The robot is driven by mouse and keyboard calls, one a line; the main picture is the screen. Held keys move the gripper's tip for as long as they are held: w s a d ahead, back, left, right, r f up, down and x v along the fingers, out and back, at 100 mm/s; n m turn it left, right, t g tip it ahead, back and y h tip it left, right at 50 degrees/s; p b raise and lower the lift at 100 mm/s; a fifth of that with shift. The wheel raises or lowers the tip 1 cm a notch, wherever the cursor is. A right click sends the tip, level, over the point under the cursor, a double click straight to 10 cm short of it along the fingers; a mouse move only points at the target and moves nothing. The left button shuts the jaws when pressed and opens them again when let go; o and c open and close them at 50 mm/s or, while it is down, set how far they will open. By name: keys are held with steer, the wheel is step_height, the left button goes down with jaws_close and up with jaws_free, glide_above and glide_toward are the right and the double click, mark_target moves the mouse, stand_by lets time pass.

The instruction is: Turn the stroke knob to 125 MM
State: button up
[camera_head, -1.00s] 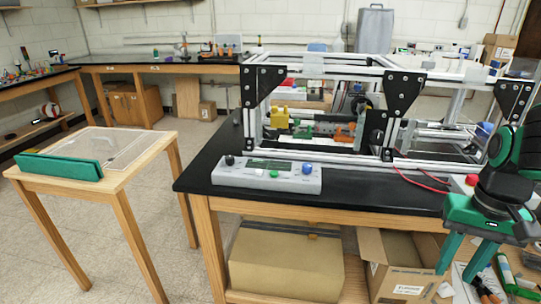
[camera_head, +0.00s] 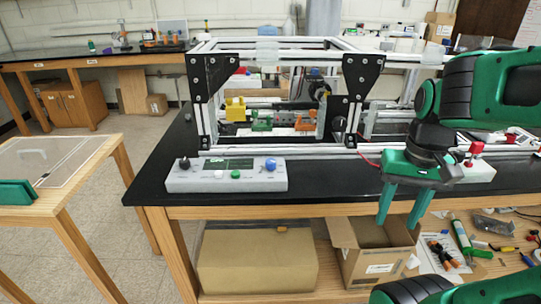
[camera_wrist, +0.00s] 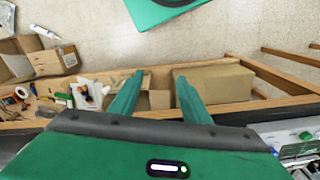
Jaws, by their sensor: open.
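A grey control box (camera_head: 210,184) sits on the front edge of the black bench top. It has a black knob (camera_head: 184,164) at its left end and a blue knob (camera_head: 271,164) at its right end. The labels are too small to read, so I cannot tell which knob is the stroke knob. My gripper (camera_head: 397,222) is open and empty, pointing down in front of the bench, right of the box and apart from it. In the wrist view part of the box (camera_wrist: 301,137) shows at the right edge.
An aluminium extrusion frame (camera_head: 270,152) stands behind the box. A small box with a red button (camera_head: 476,160) lies behind my gripper. Cardboard boxes (camera_head: 258,262) and loose tools fill the lower shelf. A wooden side table (camera_head: 65,200) stands left, across a floor gap.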

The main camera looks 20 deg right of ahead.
steer(key=w+a+r, duration=0.2)
steer(key=w+r, duration=0.2)
steer(key=w, duration=0.5)
step_height(320, 180, up, 6)
glide_above(271, 160)
step_height(271, 160, down, 10)
steer(key=shift+s+a+f, duration=0.1)
steer(key=shift+s, duration=0.05)
steer(key=c, duration=1)
